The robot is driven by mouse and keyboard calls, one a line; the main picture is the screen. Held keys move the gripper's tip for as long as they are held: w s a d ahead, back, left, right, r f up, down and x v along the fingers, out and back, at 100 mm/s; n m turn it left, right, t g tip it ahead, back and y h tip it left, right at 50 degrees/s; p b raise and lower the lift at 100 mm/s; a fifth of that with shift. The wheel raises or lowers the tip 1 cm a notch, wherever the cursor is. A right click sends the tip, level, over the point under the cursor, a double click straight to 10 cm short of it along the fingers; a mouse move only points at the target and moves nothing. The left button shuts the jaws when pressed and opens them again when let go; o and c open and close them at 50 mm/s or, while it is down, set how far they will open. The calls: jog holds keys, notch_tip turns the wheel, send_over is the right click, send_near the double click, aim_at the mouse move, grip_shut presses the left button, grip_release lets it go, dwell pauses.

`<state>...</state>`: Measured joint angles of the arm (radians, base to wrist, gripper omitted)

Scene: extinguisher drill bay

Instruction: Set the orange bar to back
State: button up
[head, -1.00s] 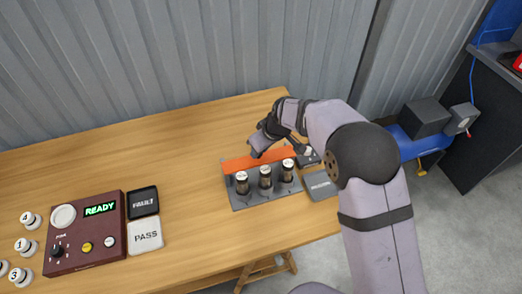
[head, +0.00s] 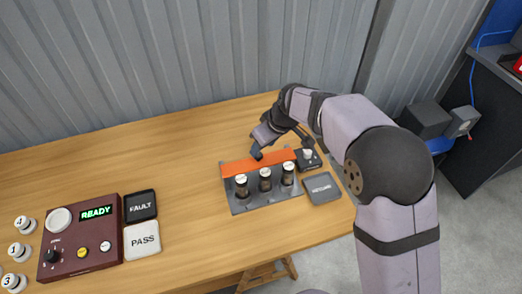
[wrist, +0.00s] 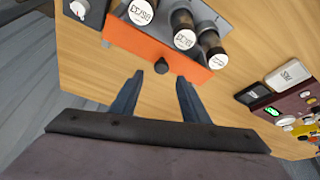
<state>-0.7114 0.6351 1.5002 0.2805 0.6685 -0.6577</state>
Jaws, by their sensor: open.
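The orange bar (head: 246,167) runs along the far long side of a grey plate (head: 262,202), behind three upright dark cylinders with white caps (head: 265,174). In the wrist view the bar (wrist: 135,45) has a black knob (wrist: 162,67) on its face. My gripper (head: 258,152) is at the bar's far side in the head view. In the wrist view its two fingers (wrist: 160,82) are spread and empty, with the knob just beyond the gap between their tips. I cannot tell whether a finger touches the knob.
A small grey box with a white knob (head: 308,158) and a grey RETURN pad (head: 322,187) lie right of the plate. A maroon READY panel (head: 75,265), FAULT pad (head: 140,205) and PASS pad (head: 142,239) stand left. Open wood (head: 185,170) lies between.

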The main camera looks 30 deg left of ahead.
jog(key=shift+v, duration=1.2)
jog(key=s+d+f+m+h, duration=0.15)
jog(key=d+m, duration=0.25)
jog(key=d, duration=0.9)
jog(key=s+d+m+h, duration=0.15)
jog(key=d+m, duration=0.25)
jog(key=d, duration=0.9)
jog(key=s+d+f+m+g+h, duration=0.1)
jog(key=s+d+m, duration=0.4)
jog(key=s+d, duration=0.8)
jog(key=shift+s+d+f+m+g, duration=0.2)
jog(key=shift+s+f+m+g, duration=0.15)
jog(key=shift+s+f, duration=0.5)
